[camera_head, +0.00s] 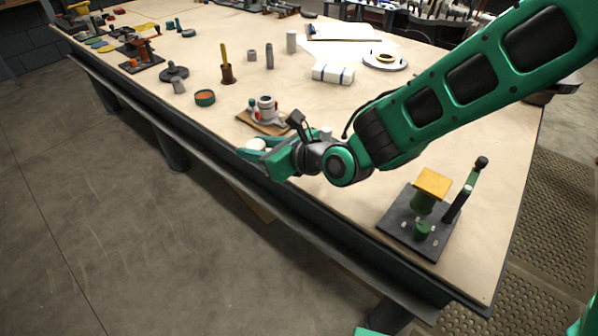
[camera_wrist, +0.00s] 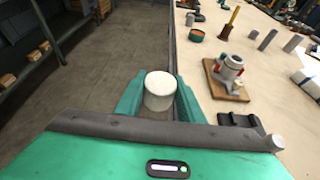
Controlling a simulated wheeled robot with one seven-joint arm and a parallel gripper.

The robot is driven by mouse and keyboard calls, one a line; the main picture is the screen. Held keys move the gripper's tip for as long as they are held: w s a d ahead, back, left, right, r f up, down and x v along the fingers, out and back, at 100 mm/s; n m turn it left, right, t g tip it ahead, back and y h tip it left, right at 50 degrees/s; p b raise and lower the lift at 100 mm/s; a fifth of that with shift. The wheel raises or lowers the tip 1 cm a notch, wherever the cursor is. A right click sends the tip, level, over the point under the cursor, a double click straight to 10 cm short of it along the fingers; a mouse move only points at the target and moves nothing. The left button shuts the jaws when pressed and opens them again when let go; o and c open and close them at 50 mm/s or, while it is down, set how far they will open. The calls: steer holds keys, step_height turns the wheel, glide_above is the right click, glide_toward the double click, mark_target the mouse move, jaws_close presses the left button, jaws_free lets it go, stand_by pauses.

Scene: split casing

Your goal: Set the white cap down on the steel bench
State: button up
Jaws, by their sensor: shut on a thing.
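The white cap (camera_wrist: 160,92) is a short round cylinder held between the two green fingers of my gripper (camera_wrist: 160,98) in the wrist view. In the head view the white cap (camera_head: 256,144) shows at the tip of my gripper (camera_head: 262,154), near the front edge of the long bench. The bench (camera_head: 330,205) has a pale, wood-coloured top and a dark edge. In the wrist view the cap appears over the floor side of the bench edge. I cannot tell its height above the bench top.
A wooden board (camera_head: 262,122) with a white and red fitting (camera_wrist: 231,70) stands just beyond my gripper. A dark-based press (camera_head: 420,222) stands at the near right. An open round tin (camera_head: 205,97) and a brown holder (camera_head: 228,74) stand farther back. Bare bench top lies between these things.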

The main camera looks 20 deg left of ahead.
steer(key=shift+w+d, duration=0.1)
steer(key=w+d+f, duration=0.4)
steer(key=w+d, duration=0.1)
steer(key=w+d+f, duration=0.2)
steer(key=w+f, duration=0.1)
steer(key=shift+w+d, duration=0.25)
steer(key=shift+d, duration=0.05)
steer(key=shift+f, duration=2)
steer(key=shift+f, duration=0.1)
steer(key=o, duration=0.9)
steer(key=shift+o, duration=0.5)
